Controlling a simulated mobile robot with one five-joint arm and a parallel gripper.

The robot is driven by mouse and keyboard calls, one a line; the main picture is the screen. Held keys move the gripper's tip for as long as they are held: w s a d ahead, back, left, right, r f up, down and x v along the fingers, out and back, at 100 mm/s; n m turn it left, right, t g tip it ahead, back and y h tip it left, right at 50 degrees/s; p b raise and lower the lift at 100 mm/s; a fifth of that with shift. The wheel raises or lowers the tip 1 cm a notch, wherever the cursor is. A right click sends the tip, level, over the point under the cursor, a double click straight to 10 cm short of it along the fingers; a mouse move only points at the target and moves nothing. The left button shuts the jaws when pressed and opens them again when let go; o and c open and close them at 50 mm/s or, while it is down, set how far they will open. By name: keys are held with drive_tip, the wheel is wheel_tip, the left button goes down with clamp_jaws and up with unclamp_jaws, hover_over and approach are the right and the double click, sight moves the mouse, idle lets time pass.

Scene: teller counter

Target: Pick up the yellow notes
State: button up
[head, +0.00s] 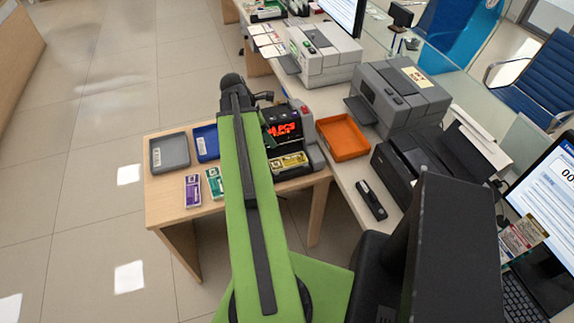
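A yellow bundle of notes (290,162) lies in the front tray of a banknote counter (287,132) with a lit red display, on the small wooden table. My green arm reaches away over this table, just left of the counter. At its far end is the dark wrist and gripper (262,97), above and left of the notes and apart from them. The fingers cannot be made out, so whether they are open or shut is unclear. My arm hides part of the table and the counter's left side.
A purple bundle (193,191) and a green bundle (214,183) lie on the wooden table (165,213), with a grey tray (170,153) and a blue tray (206,142) behind them. An orange tray (342,137), a black handheld device (371,199) and printers (398,95) stand on the counter at right.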

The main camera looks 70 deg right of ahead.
sight(288, 161)
drive_tip(key=b+x, duration=1.6)
drive_tip(key=x, duration=0.2)
drive_tip(key=shift+b, duration=0.3)
drive_tip(key=shift+r, duration=0.25)
drive_tip(key=c, duration=1.3)
wheel_tip(288, 161, up, 10)
drive_tip(key=p, duration=1)
